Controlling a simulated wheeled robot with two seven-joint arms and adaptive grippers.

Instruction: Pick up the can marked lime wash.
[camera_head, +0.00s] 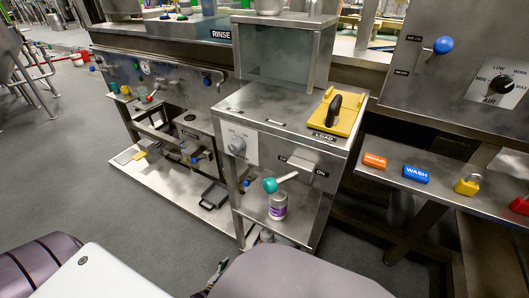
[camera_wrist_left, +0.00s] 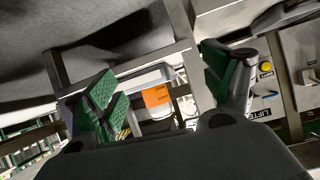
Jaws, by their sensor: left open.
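A small can with a purple and white label (camera_head: 278,206) stands on the lower shelf of the can seamer, below the teal-knobbed lever. Its label is too small to read, so I cannot tell whether it is the lime wash can. My left gripper (camera_head: 218,272) is low in front of the seamer, partly hidden by my own arm, and apart from that can. In the left wrist view my left gripper (camera_wrist_left: 160,62) has its green-padded fingers spread wide, with nothing held. My right gripper is not seen.
The seamer's lever has a teal knob (camera_head: 270,185). A yellow block with a black handle (camera_head: 338,112) sits on its top. A shelf at right holds an orange block (camera_head: 375,161), a blue WASH block (camera_head: 416,174) and a yellow padlock (camera_head: 467,185).

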